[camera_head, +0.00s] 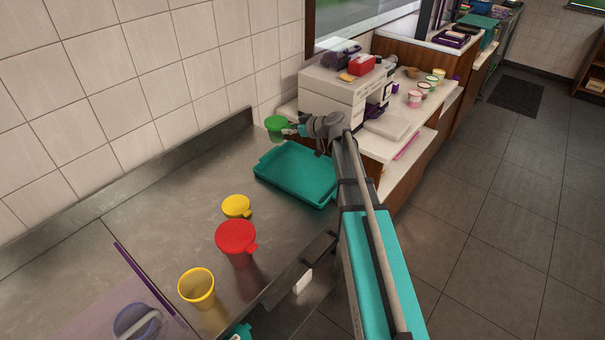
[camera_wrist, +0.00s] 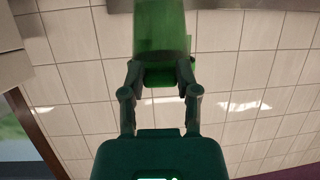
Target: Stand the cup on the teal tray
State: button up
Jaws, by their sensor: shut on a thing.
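A green cup (camera_head: 275,123) is held in my gripper (camera_head: 289,130), at the far end of the steel counter. In the wrist view the cup (camera_wrist: 160,30) sits between the two fingers of my gripper (camera_wrist: 160,74), which are shut on it. The teal tray (camera_head: 262,176) lies on the counter, nearer to the camera than the cup. In the head view the cup shows just past the tray's far left corner, not over its middle. The tray looks empty; my arm passes by its right side. The cup's exact height above the counter is hard to tell.
A red lidded container (camera_head: 236,236), a yellow lid (camera_head: 236,205) and a yellow cup (camera_head: 197,288) stand on the counter in front of the tray. A white machine (camera_head: 328,92) stands behind it. The counter left of the tray is clear up to the tiled wall.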

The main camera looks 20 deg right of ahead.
jog(key=s+r+m+p, duration=0.1)
jog(key=s+r+p, duration=0.2)
jog(key=s, duration=1.4)
jog(key=shift+s+a+r+t+h, duration=0.25)
jog(key=shift+s+a+t+h, duration=0.1)
jog(key=shift+s+t+h, duration=0.05)
jog(key=b, duration=0.9)
send_over(300, 173)
notch_tip(300, 173, down, 9)
jog(key=shift+s, duration=0.3)
jog(key=shift+w+d+f+b, duration=0.15)
jog(key=shift+w+f+b, duration=0.35)
jog(key=shift+f+b, duration=0.15)
jog(key=shift+s+f+b, duration=0.1)
jog(key=shift+f+b, duration=1.2)
jog(key=shift+f, duration=0.1)
